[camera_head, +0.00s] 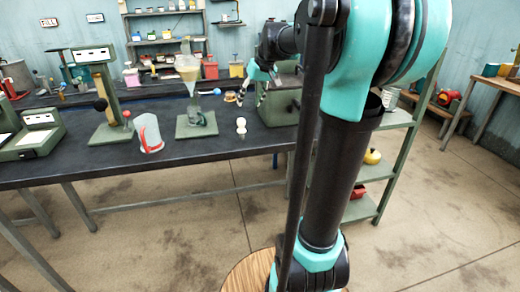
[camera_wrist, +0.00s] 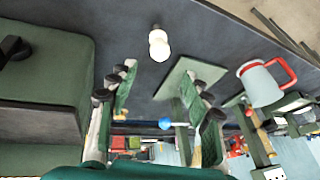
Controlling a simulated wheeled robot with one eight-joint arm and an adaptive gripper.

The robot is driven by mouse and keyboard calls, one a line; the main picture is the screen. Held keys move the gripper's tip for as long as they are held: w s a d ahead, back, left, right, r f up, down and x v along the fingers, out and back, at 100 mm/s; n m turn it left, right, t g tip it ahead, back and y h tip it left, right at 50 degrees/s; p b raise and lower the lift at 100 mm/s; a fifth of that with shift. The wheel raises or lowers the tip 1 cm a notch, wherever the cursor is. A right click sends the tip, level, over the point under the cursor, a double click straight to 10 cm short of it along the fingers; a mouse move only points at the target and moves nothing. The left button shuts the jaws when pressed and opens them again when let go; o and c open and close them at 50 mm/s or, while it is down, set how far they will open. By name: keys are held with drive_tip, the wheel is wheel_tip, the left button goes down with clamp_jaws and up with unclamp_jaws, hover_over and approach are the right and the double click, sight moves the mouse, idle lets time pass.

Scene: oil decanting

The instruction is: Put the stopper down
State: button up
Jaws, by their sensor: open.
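The white stopper (camera_head: 241,126) stands on the dark bench top (camera_head: 215,150) near its front edge, right of the green stand. In the wrist view the stopper (camera_wrist: 158,44) shows above the gap between my fingers, apart from both. My gripper (camera_head: 240,94) is open and empty, behind and above the stopper in the head view.
A clear jug with a red handle (camera_head: 149,134) stands left of the stopper. A green box-like machine (camera_head: 277,107) stands close on the right. Bench surface around the stopper is clear.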

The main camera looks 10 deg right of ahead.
drive_tip(key=s+d+f+m+h, duration=0.1)
drive_tip(key=s+f+h, duration=0.2)
drive_tip(key=s+f, duration=2.2)
drive_tip(key=shift+s+f+m, duration=0.4)
drive_tip(key=shift+s, duration=0.3)
